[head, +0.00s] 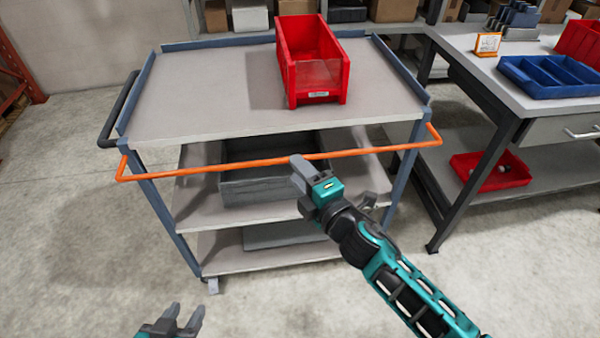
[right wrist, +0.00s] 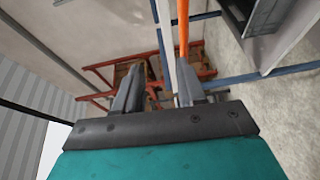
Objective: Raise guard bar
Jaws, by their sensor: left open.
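The guard bar (head: 210,169) is a thin orange rail running across the front of a grey cart (head: 190,95), just below its top deck, with bent ends at the front posts. My right gripper (head: 300,176) is at the middle of the bar and covers a short piece of it. In the right wrist view its two fingers (right wrist: 156,88) stand apart with nothing seen held. There the bar (right wrist: 183,30) runs down to the right finger, which hides the rest; I cannot tell whether they touch. My left gripper (head: 184,318) is open and empty, low in front of the cart.
A red bin (head: 316,84) sits on the cart's top deck, and a grey box (head: 262,185) on the shelf below. At right, a workbench (head: 480,75) carries a blue divided tray (head: 550,77); a red tray (head: 490,175) lies on its lower shelf. Floor left of the cart is clear.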

